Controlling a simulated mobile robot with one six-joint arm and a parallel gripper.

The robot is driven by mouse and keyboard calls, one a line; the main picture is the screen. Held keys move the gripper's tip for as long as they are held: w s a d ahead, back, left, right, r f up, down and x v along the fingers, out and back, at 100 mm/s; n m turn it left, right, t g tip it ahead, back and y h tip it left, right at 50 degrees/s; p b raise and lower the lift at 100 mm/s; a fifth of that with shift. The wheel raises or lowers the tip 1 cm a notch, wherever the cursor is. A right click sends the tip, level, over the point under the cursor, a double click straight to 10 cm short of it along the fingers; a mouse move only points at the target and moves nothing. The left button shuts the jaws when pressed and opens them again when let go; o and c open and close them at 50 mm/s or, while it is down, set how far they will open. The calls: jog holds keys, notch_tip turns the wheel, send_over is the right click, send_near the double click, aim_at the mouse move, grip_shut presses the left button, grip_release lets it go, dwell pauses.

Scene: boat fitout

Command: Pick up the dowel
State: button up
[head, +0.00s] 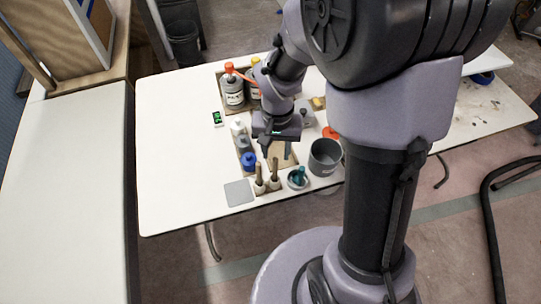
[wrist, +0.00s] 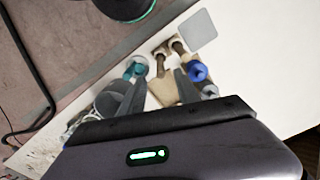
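I cannot tell which is the dowel. They also show in the wrist view, one (wrist: 160,61) and the other (wrist: 178,47), beyond my fingertips. My gripper (head: 277,152) is open and empty, pointing down behind the sticks and apart from them. In the wrist view my gripper (wrist: 158,82) shows a clear gap between its two dark fingers.
A blue-capped bottle (head: 249,160) stands left of my gripper. A grey bucket (head: 325,157) and a small cup with a teal item (head: 298,177) stand to the right. Orange-capped bottles (head: 233,88) stand behind. A grey flat square (head: 238,192) lies front left; the table's left is clear.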

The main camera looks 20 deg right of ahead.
aim_at(275, 168)
notch_tip(275, 168, down, 9)
jog(key=b, duration=0.3)
jog(key=shift+r, duration=0.1)
jog(key=shift+c, duration=0.5)
grip_shut()
